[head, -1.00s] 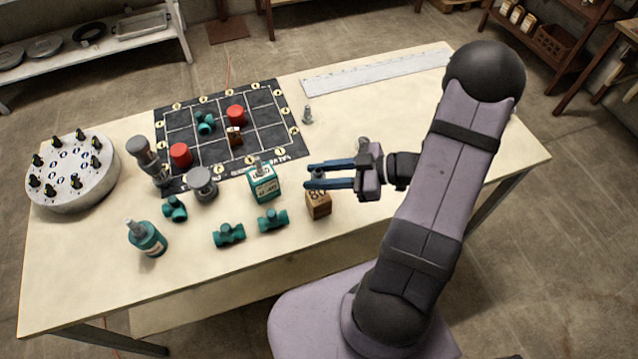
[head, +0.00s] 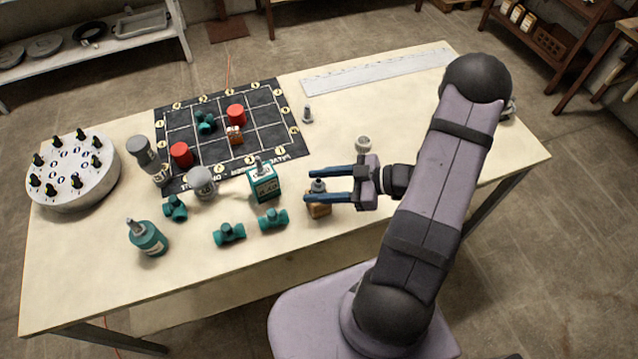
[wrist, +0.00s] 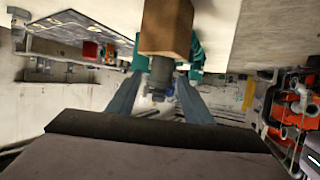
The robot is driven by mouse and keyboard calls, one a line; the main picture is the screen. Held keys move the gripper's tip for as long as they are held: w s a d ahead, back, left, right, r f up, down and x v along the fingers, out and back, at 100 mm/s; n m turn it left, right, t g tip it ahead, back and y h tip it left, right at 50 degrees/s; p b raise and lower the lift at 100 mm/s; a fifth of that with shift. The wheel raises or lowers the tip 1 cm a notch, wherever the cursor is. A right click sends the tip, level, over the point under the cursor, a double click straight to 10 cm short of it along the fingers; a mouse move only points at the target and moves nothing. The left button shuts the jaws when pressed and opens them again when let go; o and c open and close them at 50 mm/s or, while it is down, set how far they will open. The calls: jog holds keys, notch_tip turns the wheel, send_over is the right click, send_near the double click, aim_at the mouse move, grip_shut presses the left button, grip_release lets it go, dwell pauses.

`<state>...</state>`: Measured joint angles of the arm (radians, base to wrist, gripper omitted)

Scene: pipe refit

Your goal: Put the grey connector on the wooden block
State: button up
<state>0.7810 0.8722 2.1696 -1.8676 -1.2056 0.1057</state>
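The wooden block (head: 318,210) stands near the table's front edge, partly covered by my gripper's near finger. The grey connector (head: 318,186) is on top of it, between my two blue fingers. In the wrist view the wooden block (wrist: 166,27) is at the top, with the grey connector (wrist: 161,74) against its face. My gripper (head: 315,186) is open around the connector, with a gap showing on each side of it in the wrist view.
A teal box (head: 264,185) and teal pipe fittings (head: 229,234) lie left of the block. A teal bottle (head: 147,238) stands further left. Behind is a black grid board (head: 205,165) with red caps. A small grey fitting (head: 307,115) and a grey ring (head: 363,143) stand on the table.

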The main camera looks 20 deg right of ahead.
jog(key=shift+r, duration=0.1)
jog(key=shift+d, duration=0.1)
jog(key=b+v, duration=0.3)
jog(key=v, duration=0.9)
jog(key=w+d+r+m+t+h, duration=0.1)
jog(key=w+d+m+h, duration=0.15)
jog(key=w+h, duration=0.4)
jog(key=w+d+m+t+h, duration=0.1)
jog(key=w+d+m+h, duration=0.1)
jog(key=w+m+h, duration=0.35)
jog(key=s+a+f+m+g, duration=0.1)
jog(key=s+a+m+g, duration=0.3)
jog(key=s+a, duration=1.2)
jog(key=s+g, duration=0.2)
jog(key=g, duration=0.2)
jog(key=shift+s+a+g, duration=0.2)
jog(key=shift+g, duration=0.2)
